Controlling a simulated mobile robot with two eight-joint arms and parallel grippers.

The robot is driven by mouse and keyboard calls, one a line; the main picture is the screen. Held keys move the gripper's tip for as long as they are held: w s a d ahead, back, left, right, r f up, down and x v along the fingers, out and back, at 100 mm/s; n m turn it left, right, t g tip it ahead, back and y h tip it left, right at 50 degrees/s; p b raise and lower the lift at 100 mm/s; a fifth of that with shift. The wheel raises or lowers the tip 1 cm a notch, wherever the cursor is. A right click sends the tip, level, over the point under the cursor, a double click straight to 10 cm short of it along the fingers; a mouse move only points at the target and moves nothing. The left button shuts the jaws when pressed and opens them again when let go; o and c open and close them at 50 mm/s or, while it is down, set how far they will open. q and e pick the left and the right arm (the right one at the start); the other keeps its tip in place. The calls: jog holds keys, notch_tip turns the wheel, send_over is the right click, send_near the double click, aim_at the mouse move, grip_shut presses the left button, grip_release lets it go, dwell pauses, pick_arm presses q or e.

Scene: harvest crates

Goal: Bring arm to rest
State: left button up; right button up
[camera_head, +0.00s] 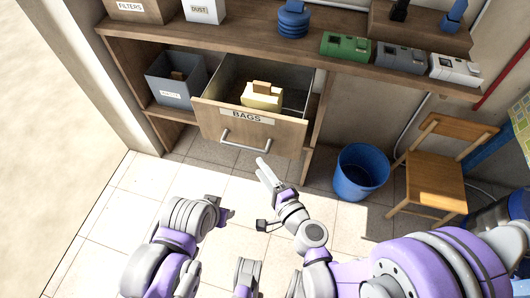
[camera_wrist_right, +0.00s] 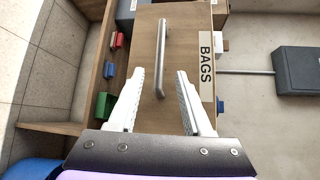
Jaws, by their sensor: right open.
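My right gripper (camera_head: 264,170) is open and empty, just in front of the open drawer. In the right wrist view its two pale fingers (camera_wrist_right: 160,73) are spread, with the drawer's metal handle (camera_wrist_right: 161,58) seen between and beyond them. In the head view the fingertips are close to the handle (camera_head: 245,142) but look apart from it. The drawer front (camera_head: 285,134) is labelled BAGS. My left arm is at the lower left; its gripper area (camera_head: 226,215) is small and dark, and I cannot make out its fingers.
The pulled-out drawer holds a yellow box (camera_head: 262,96). A grey bin (camera_head: 176,82) is on the shelf to its left. A blue bucket (camera_head: 361,172) and wooden chair (camera_head: 436,180) stand to the right. Items line the upper shelf (camera_head: 250,50). Tiled floor at left is clear.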

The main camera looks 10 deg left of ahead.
jog(key=s+d+n+g+h, duration=0.2)
jog(key=s+d+n+h, duration=0.2)
jog(key=d, duration=0.5)
jog(key=s+d+n+g+h, duration=0.3)
jog(key=s+d+h, duration=0.15)
jog(key=d, duration=0.45)
jog(key=s+d+n+g+h, duration=0.25)
jog(key=s+d+n, duration=0.2)
jog(key=d, duration=0.45)
pick_arm(q)
notch_tip(320, 180, up, 17)
jog(key=w+p, duration=0.2)
jog(key=p, duration=1.3)
jog(key=shift+f+t, duration=0.2)
jog(key=shift+t, duration=0.2)
pick_arm(e)
notch_tip(320, 180, up, 16)
jog(key=w+t, duration=0.1)
jog(key=w, duration=0.1)
jog(key=shift+d+m, duration=0.25)
jog(key=shift+m, duration=0.1)
pick_arm(q)
jog(key=shift+s, duration=0.1)
pick_arm(e)
jog(key=shift+s+f, duration=0.1)
jog(key=shift+s, duration=0.05)
